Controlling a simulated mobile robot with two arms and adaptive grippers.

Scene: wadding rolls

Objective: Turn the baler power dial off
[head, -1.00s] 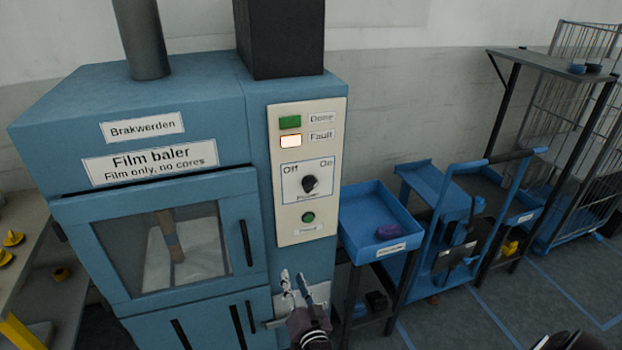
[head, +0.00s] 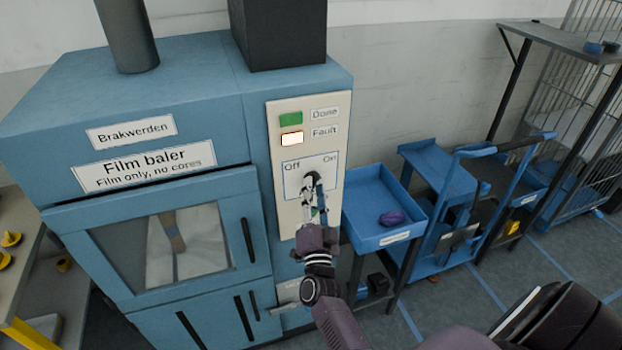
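The film baler (head: 160,110) is a blue machine at the left. Its cream control panel (head: 335,110) carries a green Done lamp, a lit Fault lamp and a power dial (head: 315,178) marked Off at left and On at right. My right gripper (head: 313,185) is in front of the dial, fingertips pointing up at it and overlapping it. The fingers hide most of the dial, so its pointer cannot be read. I cannot tell whether the fingers touch it. The green button below is mostly hidden behind the gripper. My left gripper is not in view.
A blue tray stand (head: 383,205) with a purple object (head: 392,218) stands right of the baler. Blue trolleys (head: 445,180) and a mesh cage (head: 590,130) are farther right. A bench with yellow parts (head: 10,239) is at the left edge.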

